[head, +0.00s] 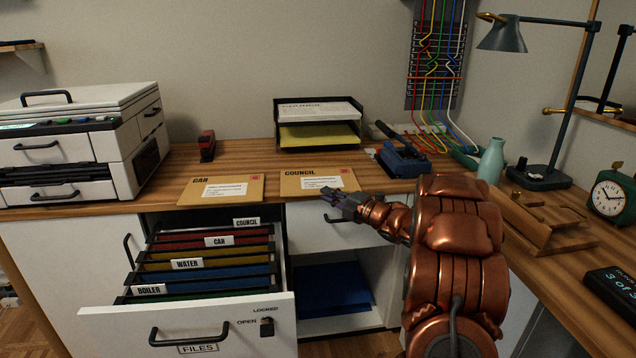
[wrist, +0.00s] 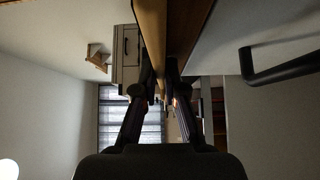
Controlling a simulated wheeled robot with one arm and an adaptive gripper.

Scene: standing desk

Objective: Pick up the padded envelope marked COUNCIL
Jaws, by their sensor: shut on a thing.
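The padded envelope marked COUNCIL (head: 318,181) is tan with a white label and a red stamp. It lies flat on the desk, its front edge at the desk's front edge. My gripper (head: 330,194) reaches in from the right at that front edge and is shut on the envelope. In the wrist view the envelope (wrist: 152,30) shows edge-on as a tan strip running between the fingers (wrist: 160,80). Its far part is hidden there. I cannot tell any gap between envelope and desk.
A similar envelope marked CAR (head: 222,190) lies just left. Behind stand a paper tray (head: 318,125) and a blue hole punch (head: 402,160). Below, an open file drawer (head: 190,318) juts out at left. A teal vase (head: 491,160) and lamp (head: 545,178) stand at right.

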